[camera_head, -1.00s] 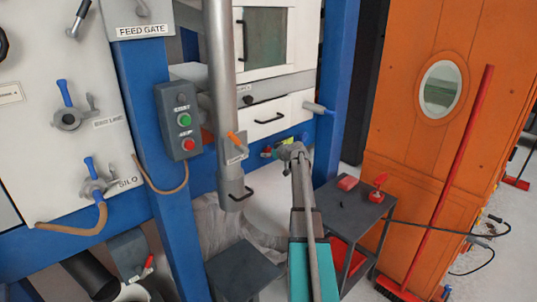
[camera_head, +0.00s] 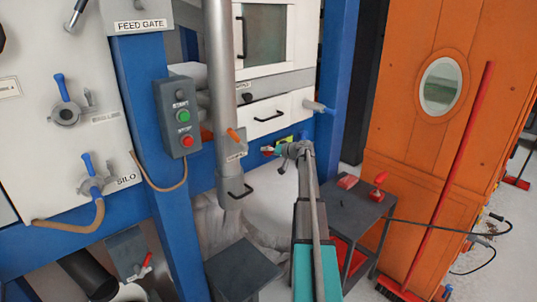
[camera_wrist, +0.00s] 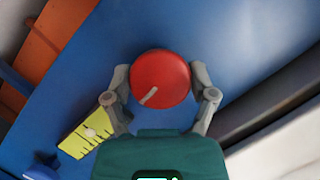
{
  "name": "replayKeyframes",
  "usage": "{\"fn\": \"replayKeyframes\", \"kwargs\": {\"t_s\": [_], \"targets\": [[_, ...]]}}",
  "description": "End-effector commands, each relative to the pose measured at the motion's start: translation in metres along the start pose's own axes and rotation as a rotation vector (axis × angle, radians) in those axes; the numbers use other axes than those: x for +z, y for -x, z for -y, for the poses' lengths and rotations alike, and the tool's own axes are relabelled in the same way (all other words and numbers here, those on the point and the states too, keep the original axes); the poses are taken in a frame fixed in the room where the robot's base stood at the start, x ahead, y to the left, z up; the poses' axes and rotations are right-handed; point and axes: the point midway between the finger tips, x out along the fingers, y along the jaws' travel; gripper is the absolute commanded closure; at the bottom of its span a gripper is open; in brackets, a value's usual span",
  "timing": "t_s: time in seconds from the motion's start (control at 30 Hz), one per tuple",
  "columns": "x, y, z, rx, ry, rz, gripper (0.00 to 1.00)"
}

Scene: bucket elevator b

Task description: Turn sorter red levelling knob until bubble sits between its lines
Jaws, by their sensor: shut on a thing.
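The red levelling knob (camera_wrist: 160,79) is a round red disc with a short grey mark at its lower left, on a blue surface. My gripper (camera_wrist: 161,82) has one finger on each side of the knob and is shut on it. The yellow level (camera_wrist: 76,143) with dark lines lies to the lower left in the wrist view. Its pale bubble (camera_wrist: 91,132) shows near the strip's middle; I cannot tell for sure whether it is between its lines.
A grey pipe (camera_head: 221,90) with an orange handle stands left of my arm. A dark side table (camera_head: 352,208) with red items is on the right, before an orange cabinet (camera_head: 420,150). A blue part (camera_wrist: 44,167) sits below the level.

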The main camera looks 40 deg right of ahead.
Motion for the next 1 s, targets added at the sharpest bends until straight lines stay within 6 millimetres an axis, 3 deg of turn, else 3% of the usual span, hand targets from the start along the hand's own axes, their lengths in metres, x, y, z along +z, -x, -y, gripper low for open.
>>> {"fn": "replayKeyframes", "kwargs": {"t_s": [0.3,0.8,0.83,0.93,1.0], "targets": [[-0.0011,-0.001,-0.0011,-0.057,-0.139,-0.002,0.74],[-0.0018,-0.0012,-0.0003,-0.065,-0.161,-0.003,0.74],[-0.0018,-0.0012,-0.0002,-0.065,-0.161,-0.003,0.21],[-0.0015,-0.0011,0.0,-0.065,-0.161,-0.002,0.03],[-0.0012,-0.001,0.0001,-0.065,-0.16,-0.001,0.0]]}}
